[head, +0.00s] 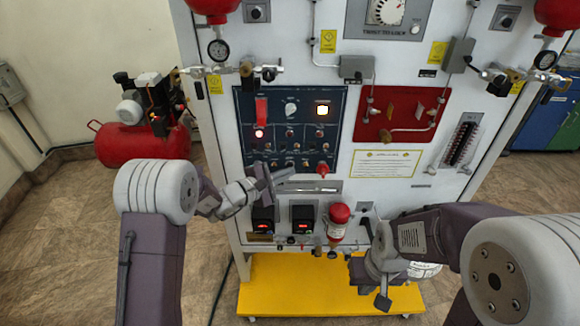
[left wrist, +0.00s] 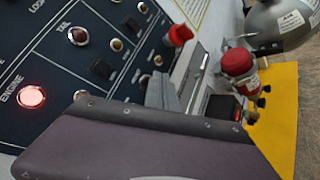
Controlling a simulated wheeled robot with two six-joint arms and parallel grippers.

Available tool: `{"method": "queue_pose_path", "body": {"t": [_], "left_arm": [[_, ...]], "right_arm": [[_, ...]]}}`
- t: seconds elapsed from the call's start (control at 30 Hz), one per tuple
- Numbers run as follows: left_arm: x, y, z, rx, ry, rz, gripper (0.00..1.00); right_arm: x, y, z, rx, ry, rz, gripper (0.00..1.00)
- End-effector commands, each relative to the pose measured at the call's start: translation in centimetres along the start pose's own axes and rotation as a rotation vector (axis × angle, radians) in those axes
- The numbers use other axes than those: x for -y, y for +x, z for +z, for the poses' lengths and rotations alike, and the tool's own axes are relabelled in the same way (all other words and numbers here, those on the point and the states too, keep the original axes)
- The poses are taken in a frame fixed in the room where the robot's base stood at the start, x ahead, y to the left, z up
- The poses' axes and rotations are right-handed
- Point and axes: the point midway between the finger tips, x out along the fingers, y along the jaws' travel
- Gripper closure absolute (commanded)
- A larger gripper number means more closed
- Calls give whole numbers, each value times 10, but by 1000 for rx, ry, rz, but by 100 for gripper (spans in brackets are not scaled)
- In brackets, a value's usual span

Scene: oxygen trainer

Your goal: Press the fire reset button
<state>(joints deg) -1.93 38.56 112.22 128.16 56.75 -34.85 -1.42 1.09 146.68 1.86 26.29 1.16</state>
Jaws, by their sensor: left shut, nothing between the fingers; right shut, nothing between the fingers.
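The dark blue control panel (head: 243,110) carries several small buttons, switches and lamps. A label reading fire reset is not legible, so I cannot tell which button it is. A lit red lamp marked ENGINE (left wrist: 31,97) shows at the left of the left wrist view. A red knob (head: 323,170) sits at the panel's lower right; it also shows in the left wrist view (left wrist: 179,35). My left gripper (head: 266,178) is shut and empty in front of the panel's lower edge, left of the knob. My right gripper (head: 383,298) is shut and empty, low at the right.
A small red and white bottle (head: 337,226) and two black digital displays (head: 303,217) sit below the panel. A red board (head: 400,112) is to the right. A yellow base (head: 290,290) juts out below. A red compressor tank (head: 125,145) stands on the floor at left.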

Motion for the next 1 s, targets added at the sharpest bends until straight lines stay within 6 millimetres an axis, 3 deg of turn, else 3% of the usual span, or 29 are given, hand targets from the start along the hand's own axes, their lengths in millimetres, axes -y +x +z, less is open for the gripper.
{"method": "queue_pose_path", "body": {"t": [1.0], "left_arm": [[-5,8,-6,-1,0,0,100]], "right_arm": [[0,8,1,0,0,0,100]]}}
